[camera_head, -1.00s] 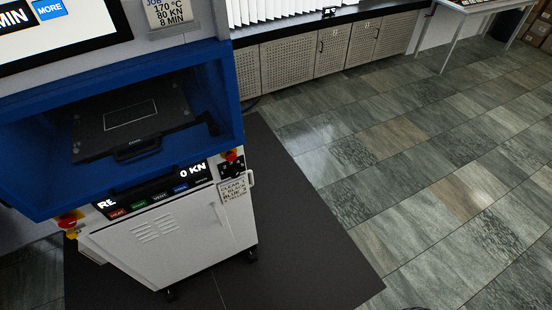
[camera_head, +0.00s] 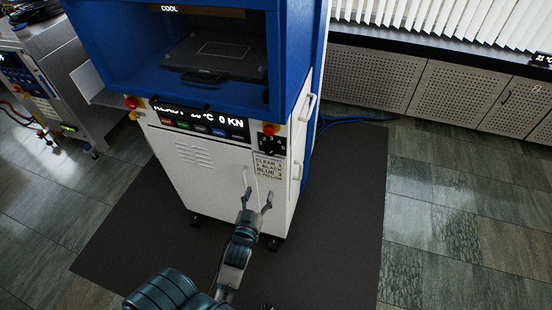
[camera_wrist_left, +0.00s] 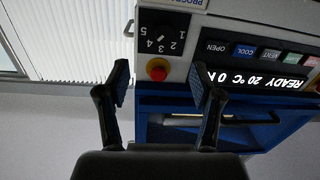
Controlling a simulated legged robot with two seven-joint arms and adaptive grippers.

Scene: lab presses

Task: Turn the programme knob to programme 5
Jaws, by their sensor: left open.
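The programme knob (camera_head: 269,145) sits on a small black dial plate at the right of the press's front panel, below a red button (camera_head: 269,129). In the left wrist view the picture is upside down; the dark knob (camera_wrist_left: 160,30) shows with numbers 1 to 5 around it. I cannot make out which number it points to. My left gripper (camera_head: 258,196) is open and empty, in front of the white lower door and below the knob in the head view. Its fingers (camera_wrist_left: 157,84) frame the red button in the wrist view, apart from the knob. My right gripper is not in view.
The press display (camera_head: 200,119) reads READY, 20 °C, 0 kN. A label card (camera_head: 270,169) is below the dial. A vertical handle (camera_head: 307,107) stands at the press's right edge. Another machine (camera_head: 50,85) is at left. The dark mat (camera_head: 345,200) is clear at right.

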